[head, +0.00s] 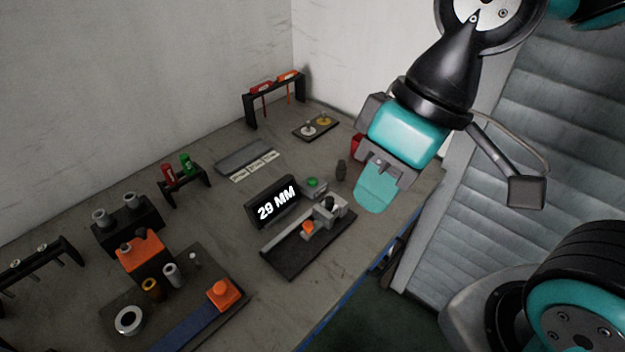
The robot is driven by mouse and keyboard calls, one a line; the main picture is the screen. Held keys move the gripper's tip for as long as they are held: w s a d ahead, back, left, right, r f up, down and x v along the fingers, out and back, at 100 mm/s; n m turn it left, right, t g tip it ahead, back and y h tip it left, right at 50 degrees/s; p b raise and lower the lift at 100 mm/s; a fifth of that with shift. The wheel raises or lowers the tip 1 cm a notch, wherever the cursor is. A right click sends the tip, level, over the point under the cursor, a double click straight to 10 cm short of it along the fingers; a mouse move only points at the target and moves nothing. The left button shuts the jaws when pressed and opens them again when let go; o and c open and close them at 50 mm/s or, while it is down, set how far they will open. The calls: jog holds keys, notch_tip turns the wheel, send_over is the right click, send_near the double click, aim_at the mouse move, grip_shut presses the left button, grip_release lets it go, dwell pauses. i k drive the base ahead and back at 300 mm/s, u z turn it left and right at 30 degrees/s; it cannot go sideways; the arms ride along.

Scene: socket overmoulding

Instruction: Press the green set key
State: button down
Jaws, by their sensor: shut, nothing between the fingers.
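The green set key (313,182) is a small round green button on top of a grey box (318,190), just right of the display. The display (274,203) is a dark tilted panel that reads "29 MM" in white. My gripper (376,194) has teal fingers, shut and empty. In the picture it is to the right of the green key and apart from it, over the table's right part. Its height above the table is hard to tell from this view.
A dark fixture (295,262) with an orange block (308,227) stands in front of the display. A small dark bottle-like item (341,170) stands between key and gripper. A red object (356,144) is partly hidden behind my gripper. Racks and a parts tray (232,312) fill the left.

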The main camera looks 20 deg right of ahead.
aim_at(311, 181)
jog(key=k, duration=1.3)
jog(key=z, duration=0.7)
jog(key=i, duration=1.35)
jog(key=u, duration=0.8)
jog(key=i, duration=0.25)
jog(key=u, duration=0.3)
